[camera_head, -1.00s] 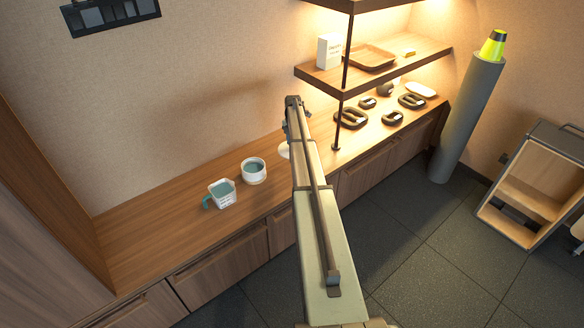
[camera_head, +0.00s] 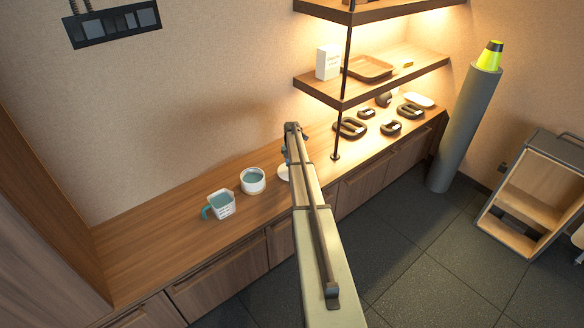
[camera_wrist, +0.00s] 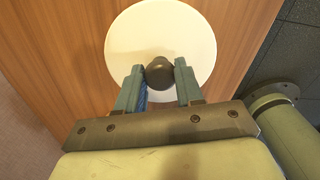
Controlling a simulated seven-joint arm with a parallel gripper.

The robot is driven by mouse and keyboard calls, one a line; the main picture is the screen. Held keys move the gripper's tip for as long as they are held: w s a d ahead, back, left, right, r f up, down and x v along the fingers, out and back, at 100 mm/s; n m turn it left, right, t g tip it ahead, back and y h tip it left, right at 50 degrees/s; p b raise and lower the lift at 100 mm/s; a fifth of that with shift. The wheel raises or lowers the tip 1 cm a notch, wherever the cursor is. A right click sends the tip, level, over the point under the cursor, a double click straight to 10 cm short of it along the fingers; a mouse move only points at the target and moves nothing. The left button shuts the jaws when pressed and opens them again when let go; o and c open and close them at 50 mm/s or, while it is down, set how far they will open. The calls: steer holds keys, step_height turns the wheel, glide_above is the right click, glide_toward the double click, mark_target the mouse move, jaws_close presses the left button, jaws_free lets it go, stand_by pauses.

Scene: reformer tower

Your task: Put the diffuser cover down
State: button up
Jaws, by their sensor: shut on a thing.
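The diffuser cover (camera_wrist: 188,38) is a round, cream-white disc with a dark rounded knob (camera_wrist: 159,72) on top. My gripper (camera_wrist: 160,84) is shut on the knob, with one finger on each side, in the wrist view. The disc is over the wooden counter (camera_wrist: 70,60); I cannot tell whether it touches the wood. In the head view a sliver of the white cover (camera_head: 284,173) shows left of my arm, above or on the counter. My arm hides the rest of it and the fingertips there.
A white bowl (camera_head: 253,181) and a measuring cup (camera_head: 220,204) with a teal handle stand on the counter left of the cover. Several dark pieces (camera_head: 391,128) lie to the right, below a wooden shelf (camera_head: 400,80) on a dark post. The counter's far left is clear.

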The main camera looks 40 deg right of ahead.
steer(key=shift+f, duration=0.85)
steer(key=shift+f, duration=0.1)
steer(key=o, duration=1)
steer(key=shift+o, duration=0.2)
step_height(320, 180, up, 12)
